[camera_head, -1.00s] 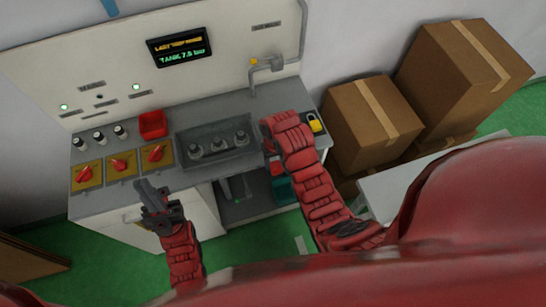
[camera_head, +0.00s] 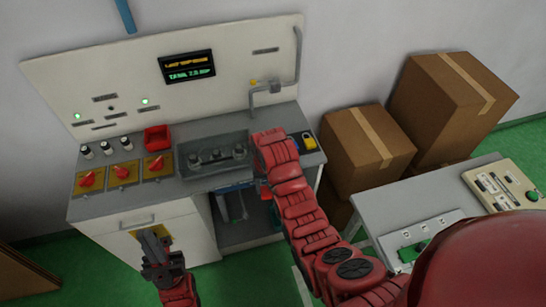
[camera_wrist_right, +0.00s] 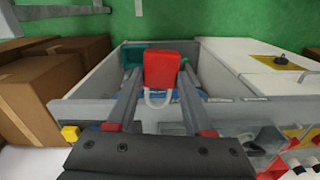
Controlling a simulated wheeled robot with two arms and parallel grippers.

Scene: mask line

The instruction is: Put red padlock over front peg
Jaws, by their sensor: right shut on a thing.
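In the right wrist view the red padlock (camera_wrist_right: 161,68) hangs between the two fingers of my right gripper (camera_wrist_right: 160,80), its pale shackle toward the palm. In the head view this gripper and the padlock are mostly hidden by my right arm, at the bench's front right. A yellow plate with a dark peg (camera_wrist_right: 281,60) is on the white cabinet front at the right of the wrist view, apart from the padlock. The plate (camera_head: 155,233) shows in the head view, partly behind my left gripper (camera_head: 153,252). The left jaws' opening is unclear.
A yellow padlock (camera_head: 308,142) lies on the bench's right end. The bench holds a red bin (camera_head: 157,138), a grey tray (camera_head: 205,168) and several red knobs on yellow plates. Cardboard boxes (camera_head: 368,148) stand right; a grey side table (camera_head: 400,205) is nearer.

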